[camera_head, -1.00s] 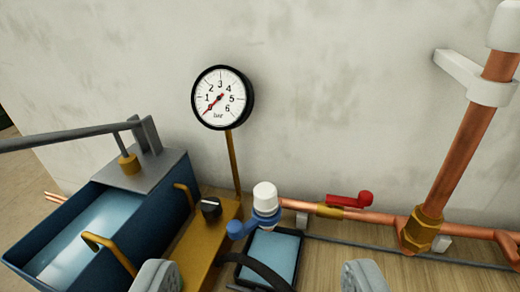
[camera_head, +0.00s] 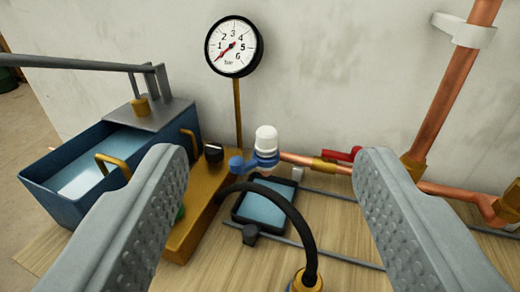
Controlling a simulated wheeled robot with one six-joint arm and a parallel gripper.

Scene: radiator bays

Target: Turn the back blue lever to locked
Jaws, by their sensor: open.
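A blue lever (camera_head: 238,165) sticks out to the left from a blue collar under a white cap (camera_head: 266,140), at the end of the copper pipe near the wall. No other blue lever shows, and I cannot read any locked mark. My gripper (camera_head: 270,165) is open and empty. Its two grey fingers reach in from the lower left and lower right. The lever and white cap appear between the fingertips, farther off, and nothing touches them.
A blue water tank (camera_head: 55,195) with a pump arm stands left, beside a brass block (camera_head: 195,225). A pressure gauge (camera_head: 234,46) rises behind. A black hose (camera_head: 296,225) arches over a dark tray (camera_head: 240,210). A red lever (camera_head: 340,154) sits on the copper pipe (camera_head: 445,190).

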